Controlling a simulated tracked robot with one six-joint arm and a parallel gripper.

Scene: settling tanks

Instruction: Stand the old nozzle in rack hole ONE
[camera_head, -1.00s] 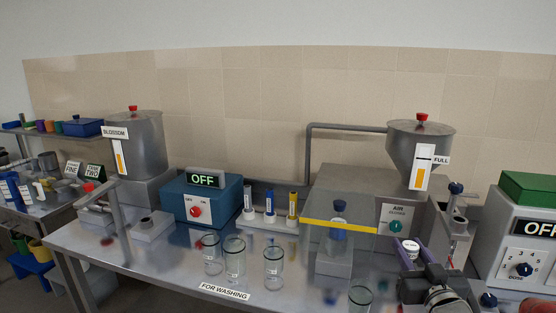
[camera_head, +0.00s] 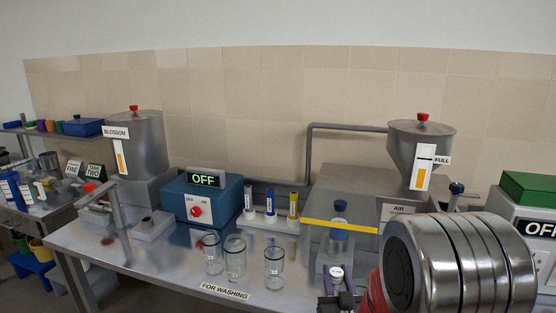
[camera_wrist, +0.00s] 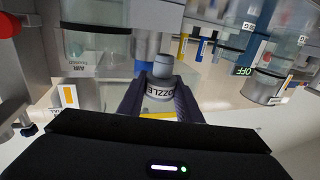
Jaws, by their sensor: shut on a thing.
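The old nozzle, a grey and white piece (camera_head: 336,272) with lettering ending in "OZZLE", is held between my gripper's fingers (camera_wrist: 160,98). It also shows in the wrist view (camera_wrist: 162,78), where the picture is turned over. My gripper (camera_head: 337,295) is shut on it, low at the front of the bench, in front of the clear-walled box. A pale rack (camera_head: 268,223) at mid-bench holds three upright pieces with white, blue and yellow bands. No hole numbers can be read on it.
Several glass jars (camera_head: 234,257) stand left of my gripper, by the "FOR WASHING" label. The clear-walled box (camera_head: 316,245) with a yellow strip is just behind it. A blue OFF box (camera_head: 201,198) stands further left. My arm covers the right front of the bench.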

